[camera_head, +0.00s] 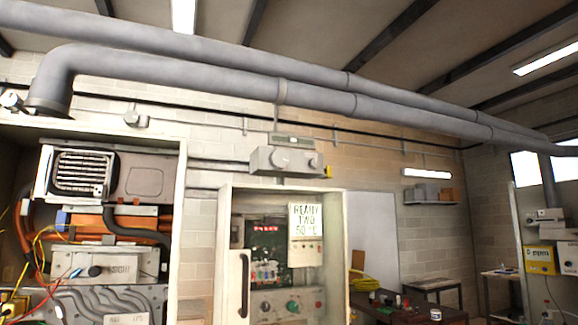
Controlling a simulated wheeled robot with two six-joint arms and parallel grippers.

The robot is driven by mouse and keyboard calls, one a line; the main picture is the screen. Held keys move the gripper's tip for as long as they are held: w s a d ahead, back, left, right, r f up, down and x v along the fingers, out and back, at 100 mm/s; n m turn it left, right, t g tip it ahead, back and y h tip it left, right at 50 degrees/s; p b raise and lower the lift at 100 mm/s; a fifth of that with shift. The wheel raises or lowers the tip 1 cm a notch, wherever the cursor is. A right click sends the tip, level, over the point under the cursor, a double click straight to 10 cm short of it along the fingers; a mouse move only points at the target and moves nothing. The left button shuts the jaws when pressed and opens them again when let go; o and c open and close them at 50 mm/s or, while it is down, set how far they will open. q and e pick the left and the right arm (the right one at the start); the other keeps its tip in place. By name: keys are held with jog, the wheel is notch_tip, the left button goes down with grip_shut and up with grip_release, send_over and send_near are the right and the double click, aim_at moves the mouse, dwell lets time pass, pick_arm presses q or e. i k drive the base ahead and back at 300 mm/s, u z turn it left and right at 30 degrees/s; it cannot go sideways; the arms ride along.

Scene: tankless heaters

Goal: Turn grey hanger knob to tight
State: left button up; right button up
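No part with a readable hanger label shows, so I cannot tell which knob is the grey hanger knob. A grey wall box (286,161) with round knob-like parts on its front hangs above the middle cabinet. Whether any knob is tight or loose cannot be seen. Neither of my grippers is in view.
The open left cabinet (181,200) holds a vented unit, hoses and loose wires. A middle cabinet (224,250) has a control panel and a "READY TWO" sign (305,221). Thick grey pipes (200,65) run overhead. A dark red table (450,313) stands lower right.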

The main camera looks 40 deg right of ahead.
aim_at(313, 164)
jog(key=u, duration=0.05)
jog(key=k, duration=0.55)
jog(key=z, duration=0.9)
jog(key=i, duration=0.4)
